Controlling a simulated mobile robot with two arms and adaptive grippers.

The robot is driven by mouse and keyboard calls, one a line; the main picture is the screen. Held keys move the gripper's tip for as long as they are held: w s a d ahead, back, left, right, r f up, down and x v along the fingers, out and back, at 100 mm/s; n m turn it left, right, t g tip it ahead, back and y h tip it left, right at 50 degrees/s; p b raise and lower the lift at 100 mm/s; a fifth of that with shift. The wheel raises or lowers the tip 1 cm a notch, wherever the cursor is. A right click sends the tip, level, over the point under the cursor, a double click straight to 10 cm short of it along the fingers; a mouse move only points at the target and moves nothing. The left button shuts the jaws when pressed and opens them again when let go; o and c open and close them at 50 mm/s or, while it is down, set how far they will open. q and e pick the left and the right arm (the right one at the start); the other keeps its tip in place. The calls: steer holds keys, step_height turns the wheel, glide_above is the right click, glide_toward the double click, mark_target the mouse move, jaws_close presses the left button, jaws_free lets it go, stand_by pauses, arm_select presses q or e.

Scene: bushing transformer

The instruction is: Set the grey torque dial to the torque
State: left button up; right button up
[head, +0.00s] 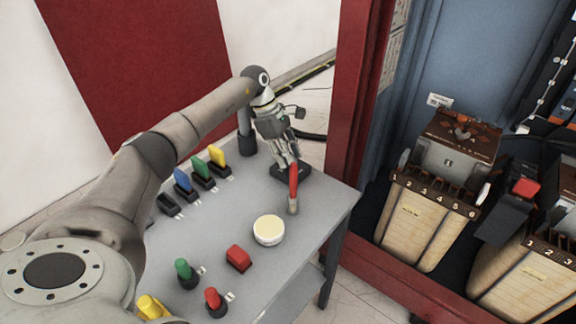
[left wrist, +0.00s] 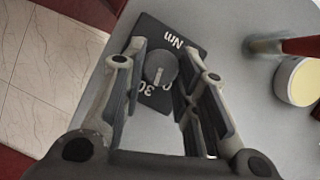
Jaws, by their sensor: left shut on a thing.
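The grey torque dial (left wrist: 160,69) is a round knob on a dark plate (left wrist: 192,50) marked "Nm", and part of a number that looks like "30" shows below the dial. In the head view the plate (head: 303,171) lies at the far right corner of the table, and the dial itself is hidden there. My left gripper (head: 285,163) reaches down over the plate. In the left wrist view its two fingers (left wrist: 162,60) stand on either side of the dial, shut on it. My right gripper is not in view.
A cream round container (head: 269,230) and a red block (head: 239,258) are nearer. Coloured pieces, such as a yellow one (head: 217,155), stand in holders on the left. A red frame post (head: 358,100) rises on the right.

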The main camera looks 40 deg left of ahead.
arm_select(q)
steer(key=shift+w+m+g+b, duration=0.1)
steer(key=shift+m+g+b, duration=0.3)
steer(key=shift+m+b, duration=0.6)
steer(key=o, duration=1.1)
steer(key=shift+c, duration=0.2)
steer(key=v, duration=1.2)
steer(key=shift+a, duration=0.2)
steer(key=shift+w, duration=0.1)
